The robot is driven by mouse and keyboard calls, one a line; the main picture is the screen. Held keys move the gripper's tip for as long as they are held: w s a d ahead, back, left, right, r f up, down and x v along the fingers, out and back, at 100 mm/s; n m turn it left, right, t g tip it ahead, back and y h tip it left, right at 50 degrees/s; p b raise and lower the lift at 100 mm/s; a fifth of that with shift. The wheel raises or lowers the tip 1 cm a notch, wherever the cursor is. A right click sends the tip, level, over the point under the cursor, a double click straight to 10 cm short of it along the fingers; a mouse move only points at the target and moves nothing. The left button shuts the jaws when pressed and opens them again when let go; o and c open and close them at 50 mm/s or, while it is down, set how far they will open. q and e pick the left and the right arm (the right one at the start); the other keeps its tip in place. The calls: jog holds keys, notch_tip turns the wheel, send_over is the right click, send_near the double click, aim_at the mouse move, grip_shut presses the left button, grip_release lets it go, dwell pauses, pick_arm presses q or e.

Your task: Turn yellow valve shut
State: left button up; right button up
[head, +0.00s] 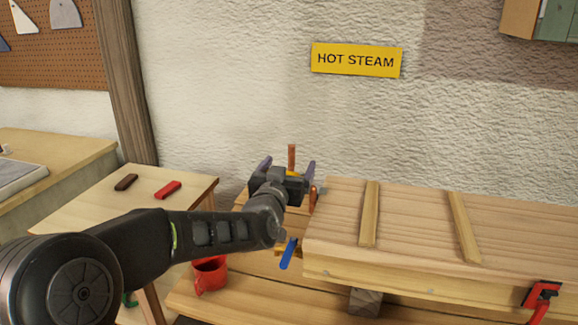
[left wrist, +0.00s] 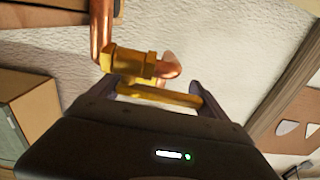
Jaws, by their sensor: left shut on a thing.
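The yellow valve (left wrist: 135,62) sits on a copper pipe (left wrist: 101,25) in the left wrist view. Its yellow lever (left wrist: 165,96) runs across between the two fingers of my left gripper (left wrist: 160,93). In the head view only a small yellow bit of the valve (head: 293,173) shows, as my left gripper (head: 287,167) covers most of it. The gripper is shut on the lever, one finger at each side. The copper pipe rises above the gripper in the head view (head: 291,155). My right gripper is not in view.
A blue lever (head: 290,252) is below the gripper, near a red mug (head: 209,274). A wooden bench (head: 412,225) with two laths and a red clamp (head: 541,296) stands to the right. A yellow HOT STEAM sign (head: 356,60) is on the wall.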

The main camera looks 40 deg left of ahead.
pick_arm(q)
jog(key=y, duration=0.1)
jog(key=n+p, duration=0.1)
jog(key=g+y+p, duration=0.1)
jog(key=shift+s+d+r+n+y, duration=0.1)
jog(key=shift+s+r+n+y, duration=0.2)
jog(key=shift+n, duration=0.1)
jog(key=shift+s+f+n+g+y, duration=0.25)
jog(key=shift+n+g+y, duration=0.15)
jog(key=shift+y, duration=0.1)
jog(key=shift+a, duration=0.2)
jog(key=o, duration=1.9)
jog(key=shift+s+d, duration=0.1)
jog(key=v, duration=0.7)
jog(key=shift+s+d, duration=0.2)
jog(key=shift+s, duration=0.05)
